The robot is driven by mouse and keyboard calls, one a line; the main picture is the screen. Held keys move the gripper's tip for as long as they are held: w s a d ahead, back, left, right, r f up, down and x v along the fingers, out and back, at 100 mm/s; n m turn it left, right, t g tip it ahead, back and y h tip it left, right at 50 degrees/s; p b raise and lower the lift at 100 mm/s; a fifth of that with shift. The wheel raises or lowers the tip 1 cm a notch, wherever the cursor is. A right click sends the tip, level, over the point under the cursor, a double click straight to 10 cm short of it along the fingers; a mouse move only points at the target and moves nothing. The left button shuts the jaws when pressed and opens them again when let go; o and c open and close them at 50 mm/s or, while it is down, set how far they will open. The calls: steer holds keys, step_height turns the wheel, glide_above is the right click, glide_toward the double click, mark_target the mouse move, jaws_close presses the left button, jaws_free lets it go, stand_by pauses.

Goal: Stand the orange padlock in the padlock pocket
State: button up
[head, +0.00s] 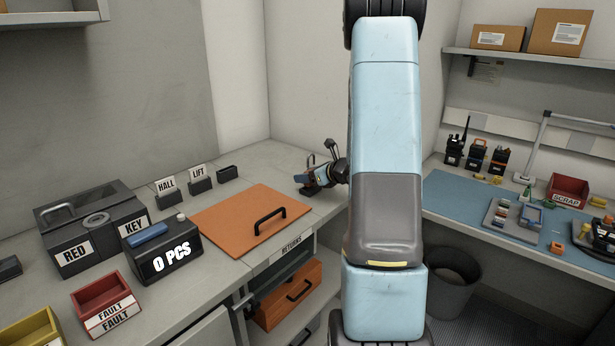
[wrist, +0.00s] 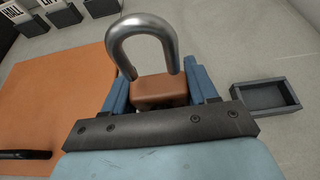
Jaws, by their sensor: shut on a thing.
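The orange padlock (wrist: 160,92) is between the blue fingers of my gripper (wrist: 161,88) in the wrist view. Its steel shackle (wrist: 142,30) stands clear of the fingers, beyond the brownish-orange body. My gripper is shut on the body. A dark, open, shallow box (wrist: 265,97), which looks like the padlock pocket, lies right of my gripper in the wrist view, apart from the padlock. It looks empty.
The orange panel (head: 222,211) with a black handle lies left of my gripper. HALL (head: 167,187) and LIFT (head: 198,178) holders and a small dark box (head: 228,173) stand behind it. Bare counter (wrist: 225,35) surrounds the shallow box. A blue-matted bench (head: 455,192) is at right.

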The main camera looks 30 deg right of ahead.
steer(key=shift+f, duration=1)
stand_by(0.3)
steer(key=o, duration=1.4)
steer(key=v, duration=1.3)
steer(key=shift+s+d, duration=0.1)
steer(key=shift+s, duration=0.3)
